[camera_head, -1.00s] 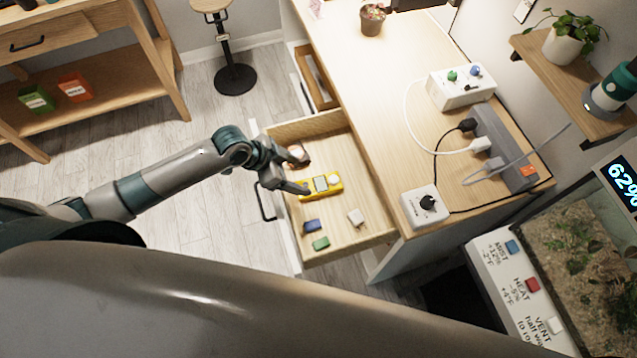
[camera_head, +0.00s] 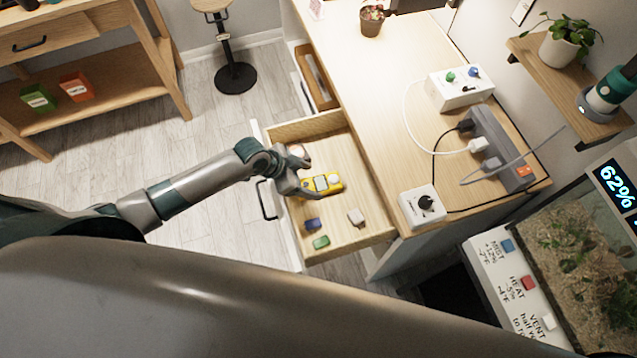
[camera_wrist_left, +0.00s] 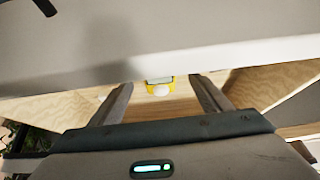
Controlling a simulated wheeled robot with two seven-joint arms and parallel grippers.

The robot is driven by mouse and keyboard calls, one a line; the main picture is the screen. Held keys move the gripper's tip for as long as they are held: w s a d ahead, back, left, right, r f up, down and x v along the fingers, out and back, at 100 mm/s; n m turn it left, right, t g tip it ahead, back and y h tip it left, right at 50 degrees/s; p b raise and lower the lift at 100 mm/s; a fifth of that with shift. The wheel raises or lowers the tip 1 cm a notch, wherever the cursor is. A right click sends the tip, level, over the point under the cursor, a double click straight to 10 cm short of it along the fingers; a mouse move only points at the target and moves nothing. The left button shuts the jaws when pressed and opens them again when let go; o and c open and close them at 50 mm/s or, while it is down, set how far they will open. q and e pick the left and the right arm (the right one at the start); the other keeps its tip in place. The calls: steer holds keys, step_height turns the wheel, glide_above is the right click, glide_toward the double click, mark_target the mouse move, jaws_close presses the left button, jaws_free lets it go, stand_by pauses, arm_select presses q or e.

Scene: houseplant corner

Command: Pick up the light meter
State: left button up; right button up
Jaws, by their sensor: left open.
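The light meter (camera_head: 334,182) is a yellow device with a grey screen and a pale round dome, lying in the open drawer (camera_head: 365,238). My left gripper (camera_head: 304,173) is open at the drawer's front side, its fingers pointing toward the meter's left end. One finger lies close to that end; I cannot tell whether it touches. In the left wrist view the meter (camera_wrist_left: 160,87) shows between the open fingers, partly hidden by a broad pale panel above. My right gripper is not in view.
A blue block (camera_head: 313,224), a green block (camera_head: 320,242) and a whitish block (camera_head: 356,217) lie nearer in the drawer. A small round object (camera_head: 297,150) lies beyond the gripper. The desktop (camera_head: 375,120) borders the drawer on the right.

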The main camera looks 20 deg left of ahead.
mark_target(318, 184)
arm_select(q)
steer(key=shift+p+x, duration=0.35)
steer(key=shift+x, duration=1.3)
steer(key=shift+s, duration=0.1)
steer(key=c, duration=1.2)
